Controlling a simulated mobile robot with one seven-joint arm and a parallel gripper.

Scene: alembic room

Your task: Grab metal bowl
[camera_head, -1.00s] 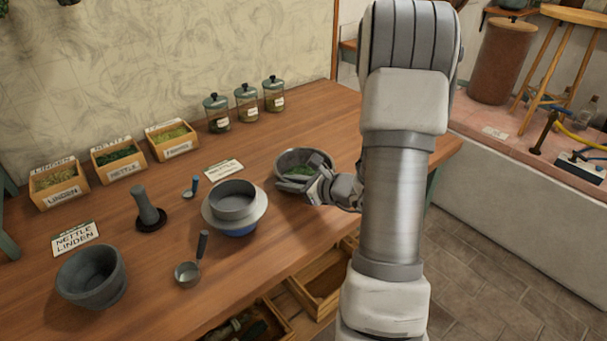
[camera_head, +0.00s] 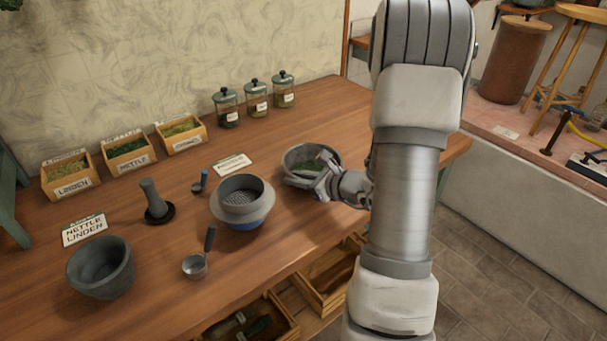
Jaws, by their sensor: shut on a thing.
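The fingers cover part of that side, so the exact contact is hard to see. I cannot tell whether the bowl's base touches the table.
Left of the bowl stands a sieve (camera_head: 243,189) over a blue-based vessel. A small ladle (camera_head: 196,265), mortar (camera_head: 101,269) and pestle (camera_head: 151,198) are farther left. Herb boxes (camera_head: 128,157) and lidded jars (camera_head: 256,100) line the back.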

